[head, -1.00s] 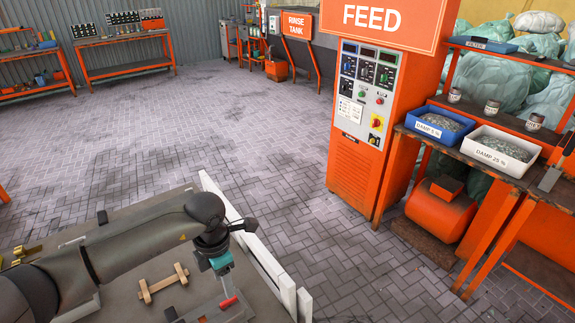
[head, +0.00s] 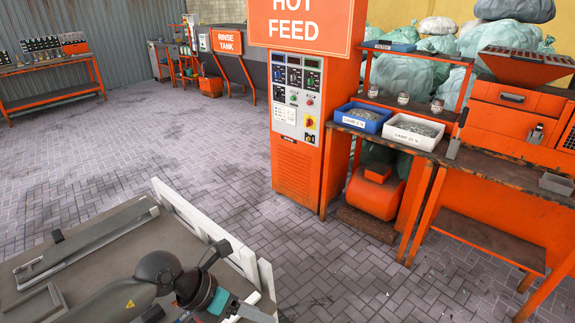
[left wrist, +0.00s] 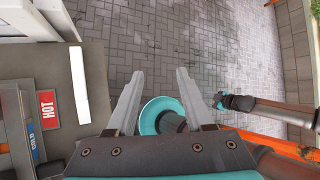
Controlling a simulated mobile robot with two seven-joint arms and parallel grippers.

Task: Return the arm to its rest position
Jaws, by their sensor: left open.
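My left arm reaches in low at the bottom of the head view, over the grey bench top (head: 95,247) with white rails along its edge. My left gripper (head: 250,312) is at the bottom edge of the head view, near the end of the white rail (head: 210,228), and part of it is cut off. In the left wrist view my left gripper (left wrist: 160,75) has its two grey fingers spread, with nothing between them. Paving lies beyond the fingertips.
An orange feed cabinet (head: 297,150) stands past the bench. To its right is an orange workbench with a blue bin (head: 362,117) and a white bin (head: 413,132). Paved floor (head: 110,150) lies open at the left. Red HOT (left wrist: 47,108) and blue labels show in the left wrist view.

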